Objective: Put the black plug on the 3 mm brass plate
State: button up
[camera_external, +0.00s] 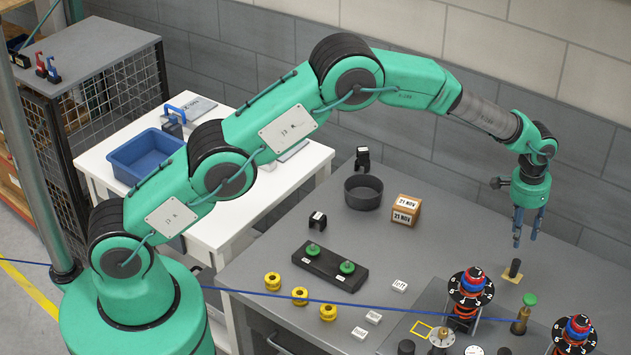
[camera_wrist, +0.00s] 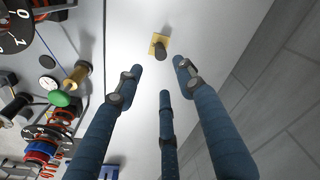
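A black plug (camera_external: 515,267) stands upright on a small square brass-coloured plate (camera_external: 507,277) at the right of the grey table. In the wrist view the plug (camera_wrist: 161,53) covers part of the plate (camera_wrist: 154,39). I cannot read any thickness on this plate. My gripper (camera_external: 526,230) hangs above and slightly right of the plug in the external view, pointing down. In the wrist view its three blue fingers (camera_wrist: 158,76) are spread with nothing between them, and the plug lies beyond the fingertips.
A brass post with a green knob (camera_external: 525,312) and dial towers with red tops (camera_external: 473,283) stand near the plate. Short black cylinders (camera_external: 406,347) sit at the front edge. A black bowl (camera_external: 363,192) and a date block (camera_external: 404,211) are farther back. The table behind the plate is clear.

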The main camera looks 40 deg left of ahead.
dwell(0.3)
jog(key=s+a+r+n+t, duration=0.1)
jog(key=s+a+r, duration=0.2)
jog(key=a+r, duration=0.85)
jog(key=s+a+r+n, duration=0.1)
jog(key=s+a+r, duration=0.1)
jog(key=a+r, duration=0.9)
jog(key=s+a+r+n+t, duration=0.1)
jog(key=s+a+r, duration=0.2)
jog(key=a+r, duration=0.85)
jog(key=s+a+r+n+t, duration=0.15)
jog(key=s+a+r, duration=0.25)
jog(key=s+a, duration=1.2)
jog(key=s+a+f+n, duration=0.1)
jog(key=s+a+f, duration=0.1)
jog(key=s+a, duration=0.3)
jog(key=s+a+f+n+t, duration=0.1)
jog(key=s+a, duration=0.5)
jog(key=s, duration=0.8)
jog(key=shift+f+y, duration=0.4)
jog(key=shift+f, duration=0.35)
jog(key=shift+a, duration=0.1)
